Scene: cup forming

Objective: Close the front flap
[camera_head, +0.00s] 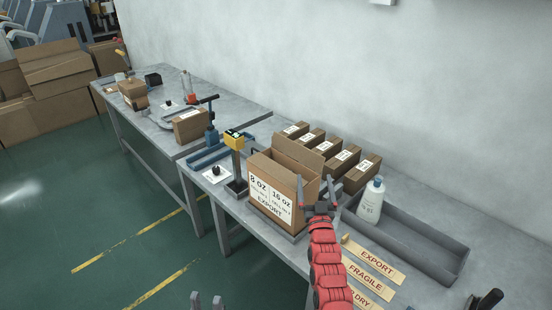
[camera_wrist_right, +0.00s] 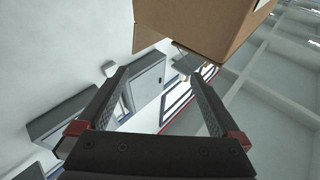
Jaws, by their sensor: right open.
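The open cardboard box (camera_head: 273,192), with 8 oz, 16 oz and EXPORT labels on its front, stands upright on a grey platform at the bench's front edge. Its top is open and panels stand up at the rim; I cannot clearly tell which is the front flap. My right gripper (camera_head: 316,186) is open and empty at the box's right end. In the right wrist view the open fingers (camera_wrist_right: 160,98) point up below a box (camera_wrist_right: 195,25), with a gap between. My left gripper (camera_head: 207,300) shows only its spread fingertips at the bottom edge, away from the box.
Several closed cartons (camera_head: 343,161) stand in a row behind the box. A grey tray (camera_head: 425,238) with a white bottle (camera_head: 370,199) lies to the right. Label strips (camera_head: 366,272) lie in front of the tray.

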